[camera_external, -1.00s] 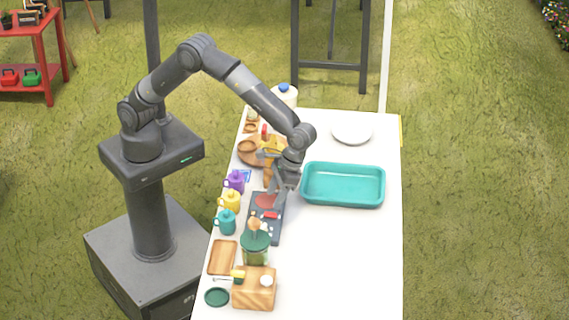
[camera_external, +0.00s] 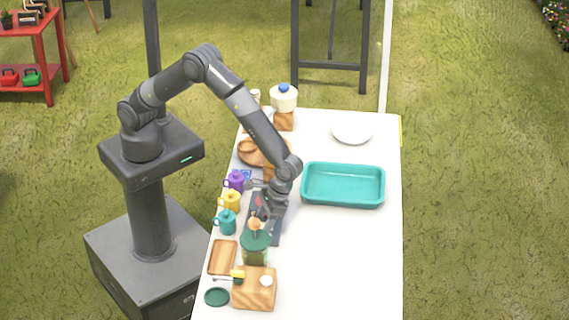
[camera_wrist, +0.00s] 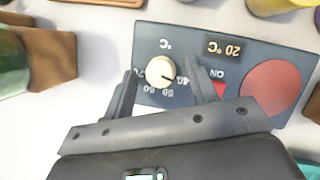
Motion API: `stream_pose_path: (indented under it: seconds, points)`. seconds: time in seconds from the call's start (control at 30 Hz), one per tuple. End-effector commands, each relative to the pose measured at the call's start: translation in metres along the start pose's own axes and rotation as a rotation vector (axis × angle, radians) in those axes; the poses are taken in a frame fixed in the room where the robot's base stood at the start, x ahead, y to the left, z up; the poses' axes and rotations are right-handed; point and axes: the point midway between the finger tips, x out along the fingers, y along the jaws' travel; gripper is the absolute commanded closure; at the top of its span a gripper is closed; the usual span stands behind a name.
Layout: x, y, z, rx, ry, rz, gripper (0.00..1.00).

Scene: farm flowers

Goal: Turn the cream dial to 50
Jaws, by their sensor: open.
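In the wrist view a dark control panel (camera_wrist: 190,42) lies upside down, with a cream dial (camera_wrist: 160,71) ringed by printed numbers such as 40, 50 and 60. Its exact setting is unclear. A small display (camera_wrist: 231,48) on the panel reads 20 °C. A red ON switch (camera_wrist: 219,88) and a round red plate (camera_wrist: 270,88) are beside it. My gripper (camera_wrist: 160,76) is open, with one finger on each side of the dial; contact is not clear. In the external view my gripper (camera_external: 265,212) is low over the dark panel (camera_external: 277,231) and hides the dial.
Purple (camera_external: 235,181), yellow (camera_external: 230,201) and teal (camera_external: 226,223) mugs line the table's left side. A green jar (camera_external: 255,247) and a wooden block (camera_external: 254,290) stand in front. A teal tray (camera_external: 343,202) lies right; the table's front right is clear.

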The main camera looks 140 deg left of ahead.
Motion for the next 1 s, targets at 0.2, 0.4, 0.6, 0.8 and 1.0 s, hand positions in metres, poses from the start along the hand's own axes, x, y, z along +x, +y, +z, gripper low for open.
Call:
stream_pose_path:
  seconds: [0.2, 0.4, 0.6, 0.8, 1.0]
  points:
    - [-0.0002, 0.0001, 0.0001, 0.0, 0.0, 0.0, 0.53]
    - [-0.0004, 0.0001, 0.0001, 0.0, 0.0, 0.0, 0.7]
    - [-0.0005, 0.0001, 0.0001, 0.0, 0.0, 0.0, 0.86]
    - [-0.0006, 0.0002, 0.0001, 0.004, 0.0, -0.001, 0.92]
    - [-0.0005, 0.0007, 0.0, 0.049, 0.001, -0.02, 0.92]
